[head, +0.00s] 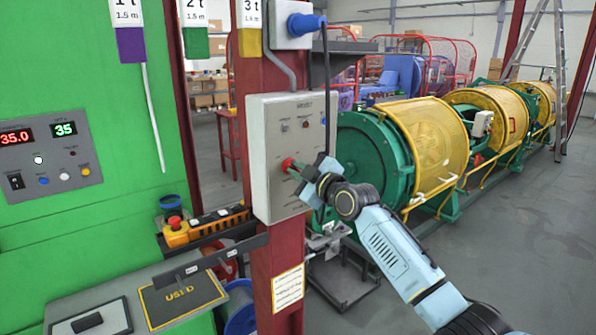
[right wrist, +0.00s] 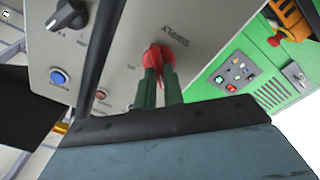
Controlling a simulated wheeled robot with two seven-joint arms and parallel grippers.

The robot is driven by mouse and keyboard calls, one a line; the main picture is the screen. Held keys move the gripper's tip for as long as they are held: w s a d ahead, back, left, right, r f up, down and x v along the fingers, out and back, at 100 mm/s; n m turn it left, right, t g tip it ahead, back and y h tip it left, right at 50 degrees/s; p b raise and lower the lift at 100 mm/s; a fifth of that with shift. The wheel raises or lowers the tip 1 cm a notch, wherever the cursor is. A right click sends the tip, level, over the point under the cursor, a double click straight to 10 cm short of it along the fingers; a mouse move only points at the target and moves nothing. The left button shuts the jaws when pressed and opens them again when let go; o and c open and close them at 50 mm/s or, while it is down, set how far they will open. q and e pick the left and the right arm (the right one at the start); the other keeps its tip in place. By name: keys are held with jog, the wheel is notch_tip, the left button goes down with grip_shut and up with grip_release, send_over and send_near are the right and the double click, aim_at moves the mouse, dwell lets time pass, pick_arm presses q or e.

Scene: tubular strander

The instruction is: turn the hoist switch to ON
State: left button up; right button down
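The grey hoist control box (head: 283,185) is fixed to a dark red post in the head view. Its red rotary switch (right wrist: 157,57), beside the word SUPPLY, shows in the right wrist view. The switch also shows as a small red spot in the head view (head: 287,164). My right gripper (head: 298,170) is at the box front, with its green fingers (right wrist: 160,84) on both sides of the red handle, seemingly closed on it. The fingers partly hide the handle, and its set position cannot be read. My left gripper is out of view.
A black knob (right wrist: 68,16), a blue button (right wrist: 60,77) and a red button (right wrist: 102,95) are also on the box. A dark cable (head: 327,95) hangs in front of it. A green machine cabinet (head: 70,120) stands left; yellow-caged drums (head: 430,145) stand behind right.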

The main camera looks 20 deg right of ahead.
jog(key=shift+m, duration=0.3)
jog(key=m, duration=0.3)
jog(key=shift+d+m, duration=0.1)
jog(key=shift+m, duration=0.3)
jog(key=shift+w+d+m+p, duration=0.15)
jog(key=shift+m+p, duration=0.65)
jog(key=shift+m, duration=2.55)
jog(key=shift+d+m+p, duration=0.1)
jog(key=shift+m+p, duration=0.7)
jog(key=shift+m, duration=2.55)
jog(key=shift+f, duration=0.1)
jog(key=c, duration=1.5)
grip_release()
jog(key=b+v, duration=0.1)
jog(key=v, duration=1.2)
